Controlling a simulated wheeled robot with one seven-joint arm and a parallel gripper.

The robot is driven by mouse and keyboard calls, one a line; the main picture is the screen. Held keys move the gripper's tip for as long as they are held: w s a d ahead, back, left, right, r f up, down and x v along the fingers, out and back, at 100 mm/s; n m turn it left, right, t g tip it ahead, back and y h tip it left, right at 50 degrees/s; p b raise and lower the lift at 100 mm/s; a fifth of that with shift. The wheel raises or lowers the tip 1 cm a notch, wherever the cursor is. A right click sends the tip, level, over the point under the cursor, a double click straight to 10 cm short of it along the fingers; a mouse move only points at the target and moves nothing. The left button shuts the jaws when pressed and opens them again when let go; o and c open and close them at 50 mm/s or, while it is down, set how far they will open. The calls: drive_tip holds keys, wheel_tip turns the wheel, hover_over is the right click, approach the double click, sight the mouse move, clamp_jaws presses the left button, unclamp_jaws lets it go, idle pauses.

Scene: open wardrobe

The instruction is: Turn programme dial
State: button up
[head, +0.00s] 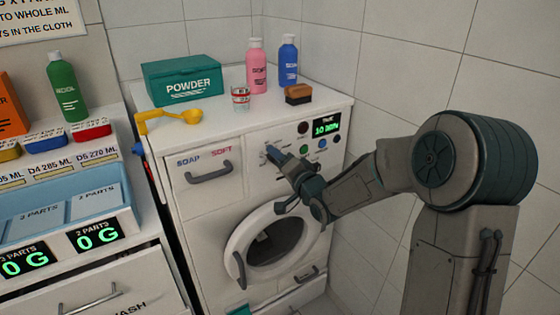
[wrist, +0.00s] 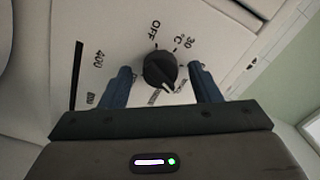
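The programme dial (wrist: 160,70) is a round black knob on the washing machine's white panel. Its pale mark points down and to the right in the wrist view. "OFF" is printed above it, "30 °C" to the upper right, and "400" to the left. My gripper (wrist: 160,78) is open, its two blue fingers on either side of the dial with gaps to it. In the head view, my gripper (head: 279,157) is at the upper front panel of the washing machine (head: 215,230) and largely hides the dial.
The round door (head: 235,250) is below my gripper. Buttons and a green display (head: 326,126) are to the right. On top stand a powder box (head: 183,80), pink bottle (head: 256,68), blue bottle (head: 288,62), cup (head: 240,98), brush (head: 298,94) and yellow scoop (head: 190,116).

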drive_tip(key=shift+s, duration=0.1)
drive_tip(key=v, duration=1.3)
drive_tip(key=shift+s+d, duration=0.25)
drive_tip(key=shift+d, duration=0.05)
drive_tip(key=s+d+r+n+g+h+p, duration=0.1)
drive_tip(key=s+d+n+g+h+p, duration=0.1)
drive_tip(key=s+d+g+h+p, duration=0.65)
drive_tip(key=s+r+n+g, duration=0.1)
drive_tip(key=s+g, duration=0.1)
drive_tip(key=s, duration=0.5)
drive_tip(key=s+d+r+n+g+h, duration=0.1)
drive_tip(key=s+r+n, duration=0.1)
drive_tip(key=s, duration=0.5)
drive_tip(key=shift+d+g+b, duration=0.35)
drive_tip(key=shift+b, duration=0.05)
drive_tip(key=shift+r+h, duration=0.1)
drive_tip(key=shift+h, duration=0.15)
